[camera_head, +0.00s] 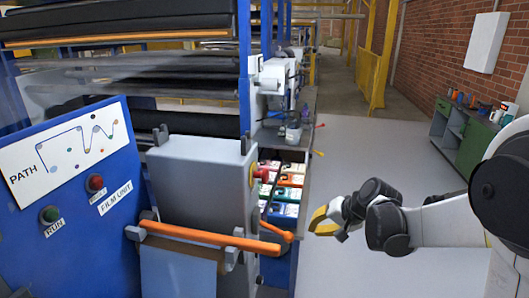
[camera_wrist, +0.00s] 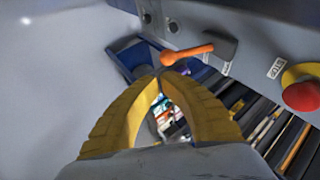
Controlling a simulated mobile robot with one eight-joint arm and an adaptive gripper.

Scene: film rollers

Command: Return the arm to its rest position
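My gripper (camera_head: 322,222) is at the right of the machine in the head view, on my white and black arm, which reaches in from the right. Its yellow fingers point toward the machine, close to an orange-tipped lever (camera_head: 277,231). In the wrist view the two yellow fingers (camera_wrist: 160,76) curve inward and their tips meet or nearly meet at the centre. No object shows between the tips. The orange lever handle (camera_wrist: 187,54) lies just beyond and to the right of the fingertips; contact cannot be told.
The blue film machine panel (camera_head: 75,215) with run and back buttons stands at left. An orange bar (camera_head: 210,238) juts across its front. A red stop button (camera_wrist: 302,96) is at right in the wrist view. Open floor (camera_head: 350,265) lies around my arm; a green cabinet (camera_head: 462,135) stands behind.

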